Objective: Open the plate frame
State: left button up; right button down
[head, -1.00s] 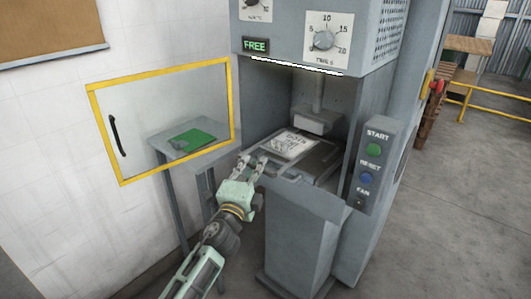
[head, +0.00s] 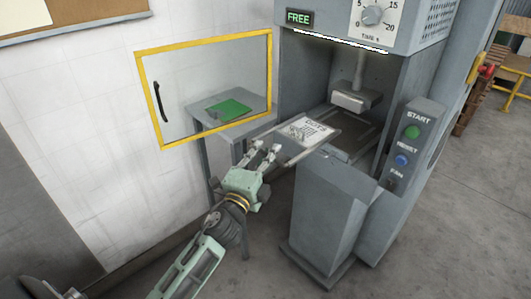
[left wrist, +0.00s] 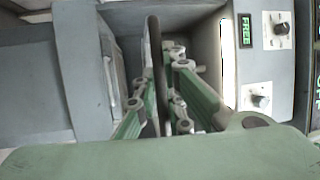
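The plate frame (head: 283,147) is a thin grey frame around a white printed plate (head: 308,131) at the mouth of the grey machine. It juts out to the left, partly off the grey bed (head: 350,140). My left gripper (head: 264,150) is at the frame's outer left edge, with its fingers around that edge. In the left wrist view the frame shows edge-on as a dark upright bar (left wrist: 154,60) between the finger pads (left wrist: 158,85). The fingers look closed on it, though the contact is partly hidden. My right gripper is not in view.
The press head (head: 357,100) hangs above the bed. A yellow-edged clear door (head: 205,88) stands open on the left, in front of a small table (head: 255,103) with a green item (head: 228,110). A button panel (head: 405,145) is at right.

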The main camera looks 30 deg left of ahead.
pick_arm(q)
jog(key=o, duration=0.4)
jog(key=s, duration=0.4)
jog(key=s+f, duration=0.1)
jog(key=s, duration=0.3)
jog(key=s+f, duration=0.1)
jog(key=s, duration=0.2)
jog(key=shift+s+d+f, duration=0.1)
jog(key=shift+s+d, duration=0.25)
jog(key=shift+s, duration=0.05)
